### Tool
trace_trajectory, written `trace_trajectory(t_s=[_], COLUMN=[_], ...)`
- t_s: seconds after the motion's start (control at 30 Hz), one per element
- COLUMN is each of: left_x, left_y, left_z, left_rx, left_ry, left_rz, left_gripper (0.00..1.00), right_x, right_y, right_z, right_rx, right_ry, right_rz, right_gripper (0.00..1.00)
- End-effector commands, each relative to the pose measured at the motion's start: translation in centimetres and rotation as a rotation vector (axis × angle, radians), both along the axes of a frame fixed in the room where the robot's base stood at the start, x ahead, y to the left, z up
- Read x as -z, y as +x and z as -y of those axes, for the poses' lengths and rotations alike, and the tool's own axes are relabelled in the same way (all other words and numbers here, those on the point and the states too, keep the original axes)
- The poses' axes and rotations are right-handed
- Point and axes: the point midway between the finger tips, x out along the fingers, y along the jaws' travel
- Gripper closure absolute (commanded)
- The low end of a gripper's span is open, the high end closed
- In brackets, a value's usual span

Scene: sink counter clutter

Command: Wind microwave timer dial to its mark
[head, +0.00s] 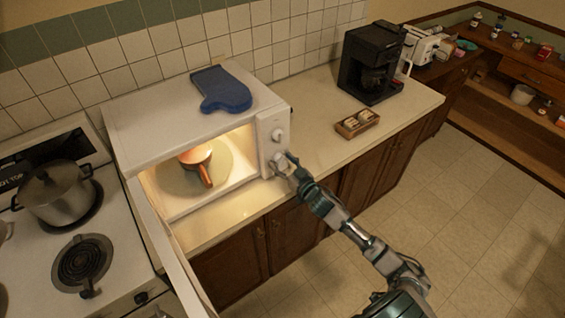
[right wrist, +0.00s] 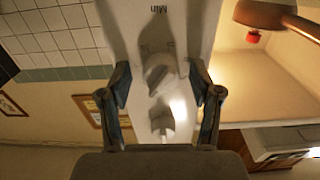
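The white microwave (head: 160,112) stands on the counter with its door open and its inside lit. Its control panel has an upper dial (head: 277,134) and a lower dial, which my right gripper (head: 284,164) partly covers. In the right wrist view, which is upside down, the lower dial (right wrist: 159,72) sits between my spread fingers, near the printed "Min". Gaps show on both sides, with no clear contact. The other dial (right wrist: 162,121) also shows there. The timer mark cannot be made out. My left gripper is not in view.
A blue mitt (head: 221,89) lies on top. The open door (head: 168,245) juts forward. A pot (head: 54,192) sits on the stove at left. A small wooden tray (head: 357,124) and a coffee maker (head: 370,62) stand to the right.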

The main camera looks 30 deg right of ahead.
Motion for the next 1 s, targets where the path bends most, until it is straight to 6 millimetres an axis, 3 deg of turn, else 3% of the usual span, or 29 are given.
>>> trace_trajectory(t_s=[0.03,0.2,0.37,0.6,0.77,1.0], left_x=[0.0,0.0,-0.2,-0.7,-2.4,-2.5], left_y=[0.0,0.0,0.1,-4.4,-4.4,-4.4], left_z=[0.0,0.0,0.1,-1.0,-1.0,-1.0], left_rx=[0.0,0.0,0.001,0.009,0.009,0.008], left_ry=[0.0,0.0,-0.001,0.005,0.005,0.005], left_rz=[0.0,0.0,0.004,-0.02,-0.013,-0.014], left_gripper=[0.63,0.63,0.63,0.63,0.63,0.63], right_x=[0.0,0.0,0.0,-0.5,-0.5,-0.1], right_y=[0.0,0.0,0.0,0.0,0.0,0.0], right_z=[0.0,0.0,0.0,0.1,0.1,0.1], right_rx=[0.0,0.0,0.001,0.004,0.003,0.002], right_ry=[0.0,0.0,0.008,0.136,0.256,0.294], right_rz=[0.0,0.0,-0.002,-0.013,-0.02,-0.021], right_gripper=[0.52,0.95,0.95,0.95,0.95,0.95])
